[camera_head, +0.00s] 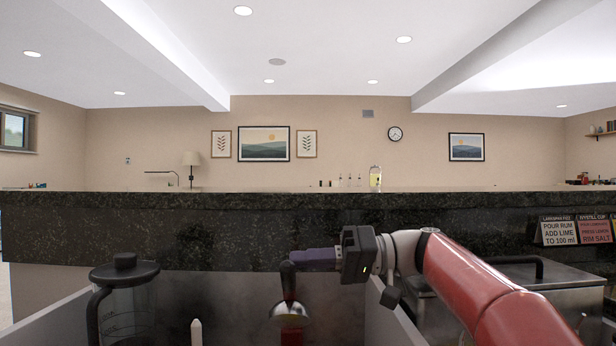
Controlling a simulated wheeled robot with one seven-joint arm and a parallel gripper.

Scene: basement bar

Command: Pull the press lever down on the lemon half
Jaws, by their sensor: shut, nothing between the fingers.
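The press lever (288,277) stands upright at the lower middle, with a dark rounded grip on top. Below it a shiny metal dome (290,312) and a reddish part of the press show; the lower press is cut off by the picture's edge. The lemon half cannot be seen. My gripper (294,258) comes in from the right, its purple fingers shut and pointing left. The fingertips are beside the upper end of the lever, level with its top; I cannot tell whether they touch it.
A dark speckled counter ledge (150,221) runs behind the press. A glass jug with a black lid (122,268) stands at left. A pale pointed item (196,330) is between them. A steel box with a black handle (560,285) and recipe cards (560,231) are at right.

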